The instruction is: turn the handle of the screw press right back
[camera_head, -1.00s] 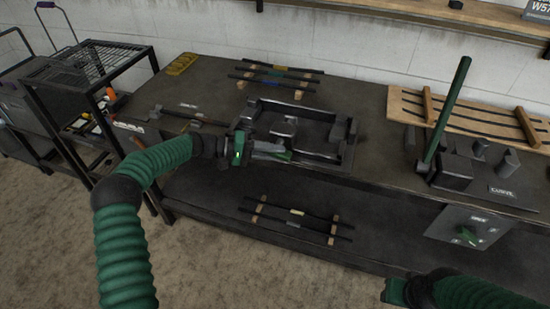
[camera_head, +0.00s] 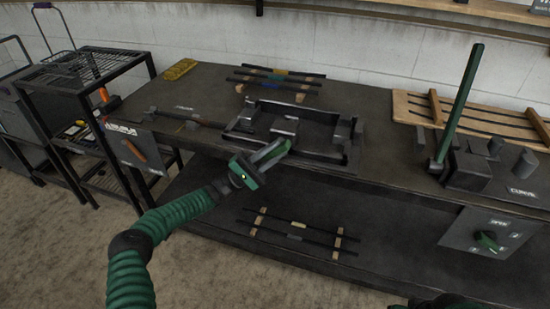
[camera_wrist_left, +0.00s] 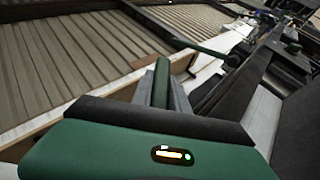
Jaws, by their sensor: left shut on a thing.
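The screw press (camera_head: 345,152) is a black frame with a block inside, on the workbench near its front edge. A dark rod (camera_head: 195,119) runs out from its left side. My left gripper (camera_head: 272,151) is at the press's front edge, its fingers pointing up and right. It is shut on a green grip (camera_head: 284,147), which I take for the handle. In the left wrist view the green grip (camera_wrist_left: 161,82) stands between the fingers; its lower end is hidden by the gripper body. Only a sliver of my right arm shows at the bottom edge.
A tall green lever (camera_head: 461,105) stands on a black block at the right. A wooden rack (camera_head: 408,105) is behind it. Bars lie behind the press (camera_head: 278,78) and on the lower shelf (camera_head: 297,226).

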